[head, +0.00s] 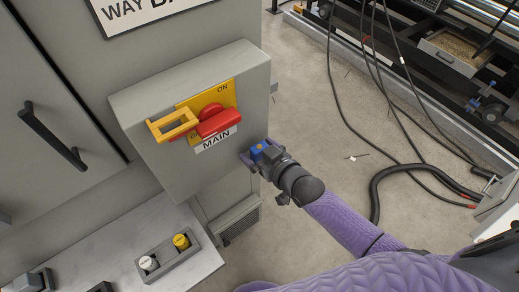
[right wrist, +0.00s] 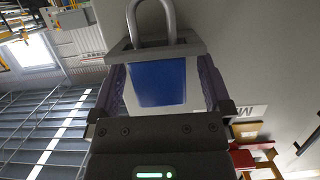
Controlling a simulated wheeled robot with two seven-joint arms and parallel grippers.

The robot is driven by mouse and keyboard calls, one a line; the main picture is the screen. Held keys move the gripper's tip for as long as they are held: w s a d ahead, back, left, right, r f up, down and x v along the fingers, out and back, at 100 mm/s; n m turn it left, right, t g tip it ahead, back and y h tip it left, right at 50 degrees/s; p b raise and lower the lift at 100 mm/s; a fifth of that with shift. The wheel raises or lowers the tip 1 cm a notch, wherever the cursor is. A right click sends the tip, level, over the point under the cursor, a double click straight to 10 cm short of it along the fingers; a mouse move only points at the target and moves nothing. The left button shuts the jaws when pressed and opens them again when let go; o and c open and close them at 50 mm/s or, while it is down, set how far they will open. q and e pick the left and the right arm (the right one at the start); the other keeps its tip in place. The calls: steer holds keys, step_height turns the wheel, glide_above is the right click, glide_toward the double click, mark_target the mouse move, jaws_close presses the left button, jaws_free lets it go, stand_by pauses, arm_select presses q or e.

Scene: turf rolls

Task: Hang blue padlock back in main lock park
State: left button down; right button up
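The blue padlock (head: 258,152) is between the fingers of my right gripper (head: 260,158), beside the lower right corner of the main switch box. In the right wrist view the blue padlock (right wrist: 160,82) has its body between the two fingers, with the steel shackle pointing away from the gripper. A grey frame (right wrist: 155,48) crosses at the shackle's base; whether it belongs to the padlock or to a holder I cannot tell. The switch box (head: 158,97) carries a red handle (head: 218,122), a yellow hasp (head: 172,126) and a MAIN label (head: 216,140). My left gripper is not in view.
A grey holder (head: 165,262) with a white lock (head: 148,263) and a yellow lock (head: 181,241) stands on the pale shelf (head: 120,250) below the box. A black cabinet handle (head: 52,135) is at left. Hoses and cables (head: 385,175) lie on the floor at right.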

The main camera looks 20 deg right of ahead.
steer(key=shift+s, duration=0.1)
steer(key=p+v, duration=0.2)
steer(key=v, duration=0.7)
steer(key=shift+s+r, duration=0.2)
steer(key=shift+s, duration=0.15)
steer(key=shift+d, duration=0.15)
